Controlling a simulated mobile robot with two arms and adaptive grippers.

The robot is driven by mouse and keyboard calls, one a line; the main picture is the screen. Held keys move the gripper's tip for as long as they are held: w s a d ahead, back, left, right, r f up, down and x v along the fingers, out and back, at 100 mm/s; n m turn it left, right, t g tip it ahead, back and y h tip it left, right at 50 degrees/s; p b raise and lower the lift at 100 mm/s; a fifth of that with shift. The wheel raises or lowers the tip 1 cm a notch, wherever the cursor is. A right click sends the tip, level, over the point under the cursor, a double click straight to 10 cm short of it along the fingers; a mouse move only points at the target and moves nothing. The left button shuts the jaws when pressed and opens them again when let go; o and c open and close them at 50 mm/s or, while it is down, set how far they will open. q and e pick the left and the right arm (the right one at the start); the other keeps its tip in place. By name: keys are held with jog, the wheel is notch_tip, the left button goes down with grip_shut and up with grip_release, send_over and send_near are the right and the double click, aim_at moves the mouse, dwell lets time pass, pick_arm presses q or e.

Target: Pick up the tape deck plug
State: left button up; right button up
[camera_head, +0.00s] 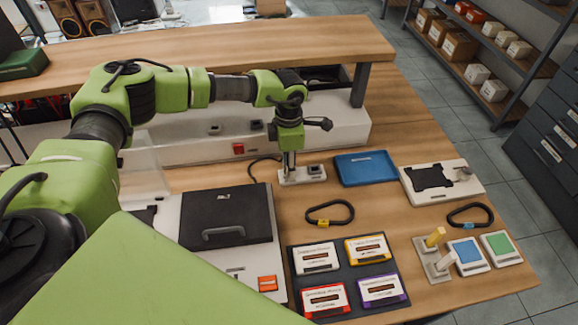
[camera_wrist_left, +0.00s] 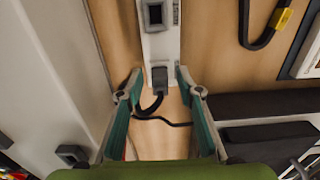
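A dark plug (camera_wrist_left: 160,77) with a black cable sits at the end of a narrow white block, the block also showing in the head view (camera_head: 315,179). In the left wrist view the plug lies between the two spread fingers of my left gripper (camera_wrist_left: 159,88), with clear room on both sides. In the head view my left gripper (camera_head: 289,170) points down at the block's left end and hides the plug. The black cable (camera_head: 262,161) curves away to the left there. The tape deck (camera_head: 265,243) has a dark lid with a handle. My right gripper is not seen.
A raised wooden shelf (camera_head: 240,42) and white panel (camera_head: 345,133) stand behind the block. A blue tray (camera_head: 365,168) lies to its right. A black carabiner-like loop (camera_head: 330,214) and a dark tray (camera_head: 335,278) of cassettes lie nearer. Bare table lies between them.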

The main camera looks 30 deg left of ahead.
pick_arm(q)
grip_shut()
jog(key=shift+r, duration=0.15)
